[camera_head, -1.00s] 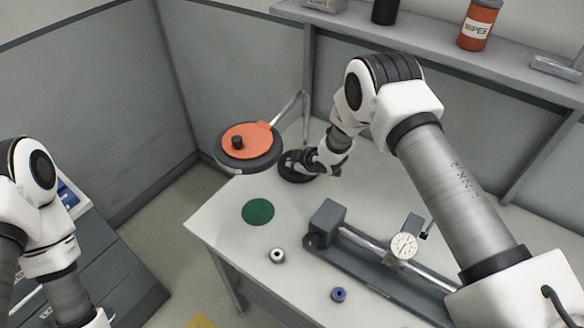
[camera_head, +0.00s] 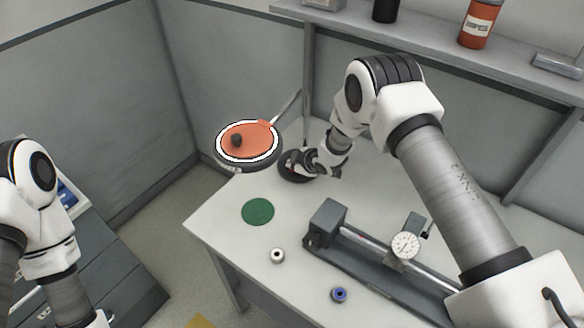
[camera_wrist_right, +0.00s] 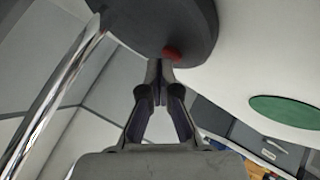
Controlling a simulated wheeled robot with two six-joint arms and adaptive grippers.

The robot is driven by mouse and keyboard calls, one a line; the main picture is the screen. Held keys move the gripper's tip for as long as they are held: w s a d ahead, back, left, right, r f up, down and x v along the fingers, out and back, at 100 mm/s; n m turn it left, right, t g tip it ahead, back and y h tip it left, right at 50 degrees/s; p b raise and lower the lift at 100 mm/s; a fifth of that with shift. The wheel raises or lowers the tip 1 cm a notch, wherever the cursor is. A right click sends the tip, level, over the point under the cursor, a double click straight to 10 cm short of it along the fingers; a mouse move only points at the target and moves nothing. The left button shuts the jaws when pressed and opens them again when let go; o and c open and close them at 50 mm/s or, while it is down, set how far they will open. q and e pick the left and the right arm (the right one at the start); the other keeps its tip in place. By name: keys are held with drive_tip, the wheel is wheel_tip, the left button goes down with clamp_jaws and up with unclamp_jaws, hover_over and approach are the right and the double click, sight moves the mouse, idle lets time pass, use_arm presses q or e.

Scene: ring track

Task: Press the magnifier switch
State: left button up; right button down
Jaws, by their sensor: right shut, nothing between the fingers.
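The magnifier head (camera_head: 275,157) is a dark disc with an orange cover (camera_head: 260,137) and a black knob. A bright white ring glows around the cover. Its dark round base (camera_head: 288,177) stands on the table below, joined by a metal arm. My right gripper (camera_head: 297,160) is at this base, shut and empty. In the right wrist view, the fingertips (camera_wrist_right: 160,66) are together at the base's rim (camera_wrist_right: 130,25), right beside the red switch (camera_wrist_right: 172,54). I cannot tell whether they touch it. My left gripper is out of view; only its arm shows.
A green disc (camera_head: 258,212), a pale ring (camera_head: 277,255) and a blue ring (camera_head: 339,294) lie on the white table (camera_head: 215,225). A grey rail fixture with a dial gauge (camera_head: 405,245) stands at right. A shelf (camera_head: 440,52) runs behind.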

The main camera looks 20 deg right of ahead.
drive_tip(key=shift+r, duration=0.4)
drive_tip(key=shift+r+p, duration=1.9)
drive_tip(key=shift+r, duration=1.1)
